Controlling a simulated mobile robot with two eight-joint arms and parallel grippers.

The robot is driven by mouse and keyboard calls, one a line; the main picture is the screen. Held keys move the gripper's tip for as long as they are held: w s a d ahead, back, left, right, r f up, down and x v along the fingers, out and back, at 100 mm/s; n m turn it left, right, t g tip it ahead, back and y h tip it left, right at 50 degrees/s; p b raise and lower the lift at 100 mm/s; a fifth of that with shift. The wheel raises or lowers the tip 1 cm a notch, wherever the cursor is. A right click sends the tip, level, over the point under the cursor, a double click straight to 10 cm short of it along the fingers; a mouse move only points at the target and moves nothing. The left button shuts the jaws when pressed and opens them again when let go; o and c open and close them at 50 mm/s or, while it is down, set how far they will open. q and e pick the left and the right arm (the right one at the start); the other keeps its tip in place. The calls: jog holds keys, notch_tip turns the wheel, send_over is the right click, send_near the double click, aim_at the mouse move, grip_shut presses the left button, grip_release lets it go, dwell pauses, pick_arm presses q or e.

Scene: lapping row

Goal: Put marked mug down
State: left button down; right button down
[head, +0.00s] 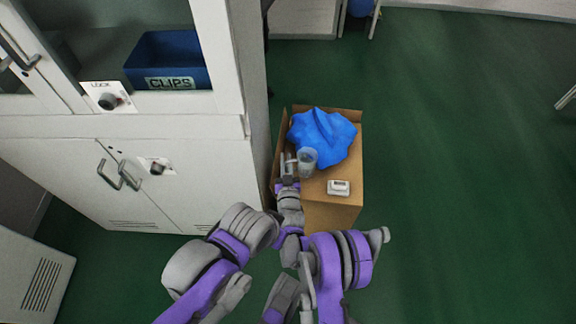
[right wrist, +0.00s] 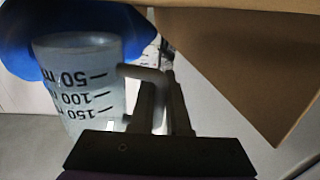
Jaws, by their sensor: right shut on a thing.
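The marked mug (head: 307,160) is a translucent grey cup with a handle, seen over the brown box beside the blue bag. In the right wrist view the mug (right wrist: 82,85) shows dark lines and the numbers 50, 100 and 150. My right gripper (head: 288,165) is at the left of the mug, shut on its handle (right wrist: 147,77). Whether the mug's base touches the box top is hidden. My left gripper is not in view.
The brown box (head: 333,208) bears a crumpled blue bag (head: 322,134) at its far end and a small white device (head: 338,187) near the right edge. A white cabinet (head: 205,165) stands close on the left, with a blue CLIPS bin (head: 170,55). Green floor is clear on the right.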

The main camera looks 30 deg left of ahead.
jog(key=shift+f+b, duration=0.65)
jog(key=shift+f, duration=0.65)
jog(key=shift+f, duration=0.1)
jog(key=c, duration=0.9)
grip_release()
